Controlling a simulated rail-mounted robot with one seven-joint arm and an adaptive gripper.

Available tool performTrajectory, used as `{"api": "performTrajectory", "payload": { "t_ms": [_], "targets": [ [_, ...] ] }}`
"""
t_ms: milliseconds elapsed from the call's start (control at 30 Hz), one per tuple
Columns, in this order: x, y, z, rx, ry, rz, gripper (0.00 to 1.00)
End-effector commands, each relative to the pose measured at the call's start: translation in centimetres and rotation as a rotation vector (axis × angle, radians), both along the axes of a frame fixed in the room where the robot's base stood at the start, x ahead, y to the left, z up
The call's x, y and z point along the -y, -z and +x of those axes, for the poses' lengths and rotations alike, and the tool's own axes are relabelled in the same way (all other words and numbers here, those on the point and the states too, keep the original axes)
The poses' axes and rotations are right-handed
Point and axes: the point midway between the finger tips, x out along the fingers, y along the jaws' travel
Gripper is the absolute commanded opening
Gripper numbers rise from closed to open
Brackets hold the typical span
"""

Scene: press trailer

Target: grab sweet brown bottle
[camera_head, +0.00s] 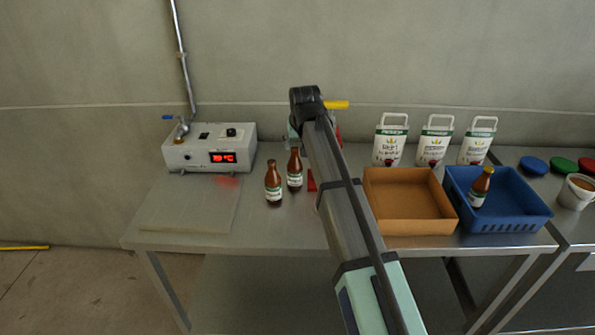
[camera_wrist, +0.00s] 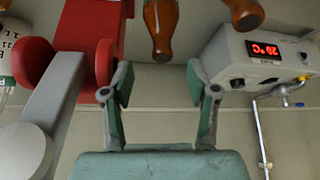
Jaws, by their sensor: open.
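Two brown bottles with pale labels stand upright side by side on the metal table: a front-left bottle (camera_head: 273,186) and a back-right bottle (camera_head: 294,170). A third brown bottle (camera_head: 482,186) with a yellow cap leans in the blue crate (camera_head: 525,220). The labels are too small to tell which is sweet. In the wrist view, which looks upside down, two bottle necks (camera_wrist: 161,28) (camera_wrist: 244,12) reach in from the top edge. My gripper (camera_wrist: 158,82) is open and empty, its fingers apart from both bottles. In the head view my arm mostly hides it.
A grey box with a red display (camera_head: 210,150) stands at the table's back left, also in the wrist view (camera_wrist: 262,62). A red and grey device (camera_wrist: 85,60) is beside my gripper. An orange-brown tray (camera_head: 410,226) and white jugs (camera_head: 391,140) stand right. The table's front left is clear.

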Motion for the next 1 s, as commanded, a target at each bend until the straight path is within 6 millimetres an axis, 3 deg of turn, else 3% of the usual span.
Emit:
{"api": "performTrajectory", "payload": {
  "t_ms": [367, 700, 967, 1000],
  "targets": [
    [-0.5, 2.1, 1.6, 0.000, 0.000, 0.000, 0.59],
    [-1.2, 5.3, 3.9, -0.001, 0.000, 0.001, 0.59],
    [-1.3, 5.8, 4.0, 0.001, 0.000, 0.001, 0.59],
    [-1.3, 5.7, 4.0, 0.001, 0.000, 0.001, 0.48]
  ]
}}
